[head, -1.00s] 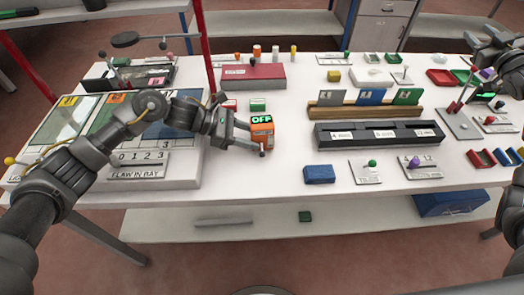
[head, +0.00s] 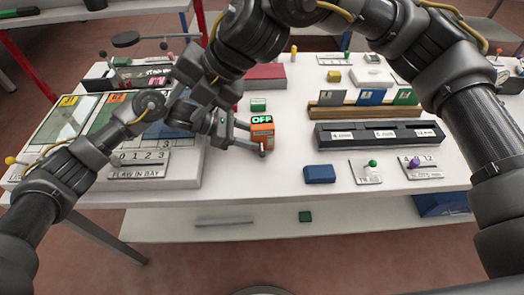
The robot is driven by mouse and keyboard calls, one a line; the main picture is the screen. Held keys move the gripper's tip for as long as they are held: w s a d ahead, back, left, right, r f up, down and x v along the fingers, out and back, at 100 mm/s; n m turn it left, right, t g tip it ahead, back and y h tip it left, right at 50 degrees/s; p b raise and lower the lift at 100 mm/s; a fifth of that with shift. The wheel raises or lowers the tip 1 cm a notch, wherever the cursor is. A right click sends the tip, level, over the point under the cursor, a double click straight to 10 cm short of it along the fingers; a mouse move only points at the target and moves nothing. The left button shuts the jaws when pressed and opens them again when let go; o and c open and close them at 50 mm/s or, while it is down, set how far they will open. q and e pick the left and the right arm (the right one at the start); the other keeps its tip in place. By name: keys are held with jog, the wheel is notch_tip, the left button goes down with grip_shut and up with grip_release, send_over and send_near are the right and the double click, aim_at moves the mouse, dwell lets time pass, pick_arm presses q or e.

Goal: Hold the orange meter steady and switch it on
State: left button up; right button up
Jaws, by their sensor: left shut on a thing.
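The orange meter (head: 262,131) stands upright on the white table, with a dark top display reading "OFF" in green. My left gripper (head: 256,141) comes in from the left and is shut on the meter, one finger behind it and one along its front. My right arm reaches in from the right and crosses above the table. Its gripper (head: 178,108) hangs left of the meter, over my left wrist and forearm. The right fingers are hard to make out against the left arm, so their opening is unclear. The meter's switch cannot be made out.
A panel with bays (head: 68,112) lies under my left arm. The table in front of the meter is clear.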

jog(key=s+d+f+n+t+h, duration=0.1)
jog(key=s+d+f+n+h, duration=0.25)
jog(key=f, duration=0.25)
jog(key=n+t+h, duration=0.1)
jog(key=t+h, duration=0.2)
jog(key=h, duration=0.3)
send_near(264, 154)
jog(key=x, duration=0.8)
jog(key=shift+w+a, duration=0.1)
jog(key=shift+c, duration=0.2)
jog(key=shift+h, duration=0.25)
grip_shut()
